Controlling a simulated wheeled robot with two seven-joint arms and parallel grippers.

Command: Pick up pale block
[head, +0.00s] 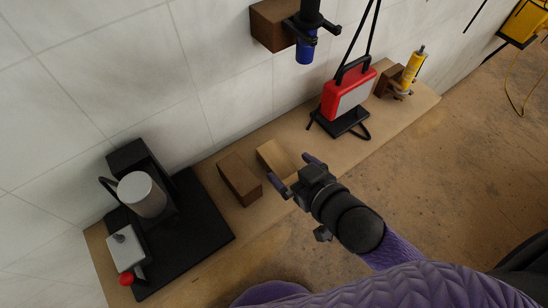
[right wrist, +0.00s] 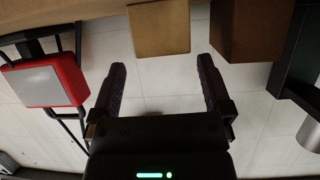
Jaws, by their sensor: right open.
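The pale block (head: 277,159) is a light wooden block lying on the wooden bench, just right of a darker block. My right gripper (head: 297,176) is open and empty at the front side of the pale block in the head view. In the right wrist view the pale block (right wrist: 159,27) shows at the top, beyond the tips and between the lines of the two open fingers (right wrist: 160,77). I see a gap between fingers and block there. My left gripper is not in view.
A dark brown block (head: 240,179) lies close left of the pale block. A red work light (head: 347,94) on a black stand is to the right. A black machine with a grey cylinder (head: 141,194) stands left. The bench (head: 262,229) is clear in front of the blocks.

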